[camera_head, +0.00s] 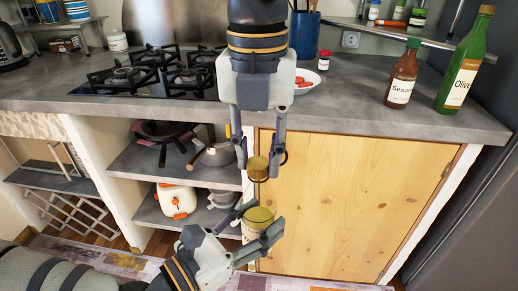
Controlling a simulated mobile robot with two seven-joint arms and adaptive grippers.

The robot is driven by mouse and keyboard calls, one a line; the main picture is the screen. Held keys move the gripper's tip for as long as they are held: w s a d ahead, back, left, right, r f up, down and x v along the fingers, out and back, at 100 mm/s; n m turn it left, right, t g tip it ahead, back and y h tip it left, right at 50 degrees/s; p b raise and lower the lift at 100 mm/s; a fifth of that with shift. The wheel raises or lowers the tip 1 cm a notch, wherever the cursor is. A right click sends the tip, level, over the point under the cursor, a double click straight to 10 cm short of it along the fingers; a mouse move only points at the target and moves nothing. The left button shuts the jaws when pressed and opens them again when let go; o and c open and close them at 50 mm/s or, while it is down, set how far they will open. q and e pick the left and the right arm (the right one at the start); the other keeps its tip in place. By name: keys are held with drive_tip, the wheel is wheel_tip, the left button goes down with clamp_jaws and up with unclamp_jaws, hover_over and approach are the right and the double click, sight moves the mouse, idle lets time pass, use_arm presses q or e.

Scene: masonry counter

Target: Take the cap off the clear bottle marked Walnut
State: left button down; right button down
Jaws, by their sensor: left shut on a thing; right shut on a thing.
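The clear bottle (257,231) is in front of the wooden cabinet door, with yellowish oil and a pale label whose text I cannot read. My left gripper (259,219) is shut around its body from below. A brown-gold cap (258,171) is above the bottle body, between the fingers of my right gripper (259,158), which points straight down and is shut on it. The cap is roughly in line with the bottle. I cannot tell whether clear glass or an empty gap lies between them.
Open shelves (130,163) with pans are left of the wooden door (350,200).

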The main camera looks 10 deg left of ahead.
sight(258, 159)
drive_tip(key=shift+r, duration=0.2)
drive_tip(key=shift+r, duration=0.95)
drive_tip(key=shift+r, duration=2)
